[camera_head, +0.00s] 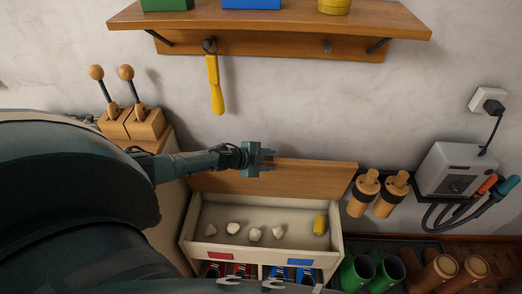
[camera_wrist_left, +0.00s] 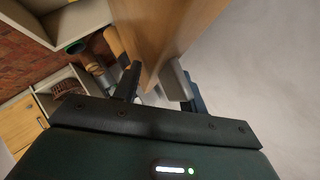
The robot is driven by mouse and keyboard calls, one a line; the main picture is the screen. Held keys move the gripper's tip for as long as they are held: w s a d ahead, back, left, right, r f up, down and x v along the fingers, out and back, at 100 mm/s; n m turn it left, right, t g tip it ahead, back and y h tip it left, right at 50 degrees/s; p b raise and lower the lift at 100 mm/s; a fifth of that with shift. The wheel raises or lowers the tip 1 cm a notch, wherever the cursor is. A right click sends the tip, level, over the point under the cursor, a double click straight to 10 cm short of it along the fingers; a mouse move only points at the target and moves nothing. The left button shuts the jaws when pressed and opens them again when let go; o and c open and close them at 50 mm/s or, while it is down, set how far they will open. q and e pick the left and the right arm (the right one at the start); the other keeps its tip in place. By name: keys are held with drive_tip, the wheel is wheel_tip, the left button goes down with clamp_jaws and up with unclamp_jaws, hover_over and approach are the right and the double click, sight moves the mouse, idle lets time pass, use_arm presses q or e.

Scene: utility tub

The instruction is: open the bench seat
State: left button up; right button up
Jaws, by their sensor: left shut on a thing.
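The bench seat is a wooden lid (camera_head: 310,176) standing raised at the back of a cream bench box (camera_head: 188,228). The box interior is exposed, with several pale lumps and a yellow piece (camera_head: 320,225) inside. My left gripper (camera_head: 268,160) is at the lid's upper edge, left of its middle, shut on it. In the left wrist view the lid (camera_wrist_left: 165,35) runs down between the two fingers of the left gripper (camera_wrist_left: 155,85). My arm covers part of the left side in the head view.
A wooden shelf (camera_head: 270,18) with a hanging yellow tool (camera_head: 214,85) is on the wall above. Two levers (camera_head: 145,122) stand at left. A grey box (camera_head: 455,170) with hoses is at right. Green boots (camera_head: 358,272) and shoes (camera_head: 305,274) are low in front.

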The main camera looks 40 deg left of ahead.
use_arm(q)
drive_tip(key=p+v, duration=0.2)
drive_tip(key=v, duration=1.1)
drive_tip(key=shift+a+r, duration=0.1)
drive_tip(key=s+d+n+y, duration=0.35)
drive_tip(key=d+n, duration=0.25)
drive_tip(key=d, duration=1)
drive_tip(key=s+d+r+n+g, duration=0.2)
drive_tip(key=s+r+n+g, duration=0.15)
drive_tip(key=s, duration=0.65)
drive_tip(key=s+d+r+n+g, duration=0.3)
drive_tip(key=s+n+g, duration=0.1)
drive_tip(key=s, duration=0.5)
drive_tip(key=w+d+f+t+h, duration=0.1)
drive_tip(key=w+d+f+t, duration=0.4)
drive_tip(key=f+t, duration=0.2)
drive_tip(key=shift+d+f+m+h, duration=0.25)
drive_tip(key=shift+f+m+h, duration=0.1)
drive_tip(key=shift+f+m, duration=0.1)
